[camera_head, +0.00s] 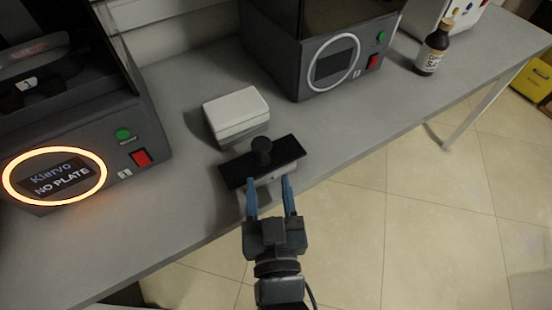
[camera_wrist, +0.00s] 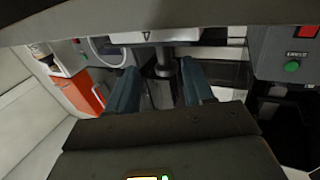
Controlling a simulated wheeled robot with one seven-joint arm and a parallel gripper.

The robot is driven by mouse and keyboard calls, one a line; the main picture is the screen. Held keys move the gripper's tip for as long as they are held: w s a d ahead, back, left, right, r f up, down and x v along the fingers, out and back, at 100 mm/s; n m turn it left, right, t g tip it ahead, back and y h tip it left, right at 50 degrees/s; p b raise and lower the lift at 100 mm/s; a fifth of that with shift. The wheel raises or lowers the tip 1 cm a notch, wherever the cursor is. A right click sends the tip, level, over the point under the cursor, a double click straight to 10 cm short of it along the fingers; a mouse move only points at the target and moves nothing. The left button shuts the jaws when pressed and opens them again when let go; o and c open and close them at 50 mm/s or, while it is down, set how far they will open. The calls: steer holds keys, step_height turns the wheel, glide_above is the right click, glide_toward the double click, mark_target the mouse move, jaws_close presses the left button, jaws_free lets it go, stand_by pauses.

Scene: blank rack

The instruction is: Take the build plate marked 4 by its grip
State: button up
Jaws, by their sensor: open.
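A dark build plate (camera_head: 287,152) with a black knob-shaped grip (camera_head: 262,146) on top sits on a small pale block (camera_head: 268,180) near the bench's front edge. No number on it is readable in the head view. My gripper (camera_head: 269,185) has blue fingers, open and apart, pointing at the plate's near side from in front of the bench. The wrist view shows the open fingers (camera_wrist: 160,82) with a dark post-like shape (camera_wrist: 163,60) between or beyond them. A pale piece (camera_wrist: 147,37) with a partly visible mark is above it. I cannot tell whether anything touches.
A printer (camera_head: 130,140) at left has a glowing orange ring reading NO PLATE. A white box (camera_head: 235,112) lies behind the plate. Another printer (camera_head: 300,75) stands behind, and a brown bottle (camera_head: 433,48) is at back right. The bench (camera_head: 365,125) is clear right of the plate.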

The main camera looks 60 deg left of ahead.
mark_target(263, 159)
steer(key=shift+a+r, duration=0.1)
steer(key=shift+a, duration=0.5)
steer(key=shift+x, duration=3.55)
jaws_close()
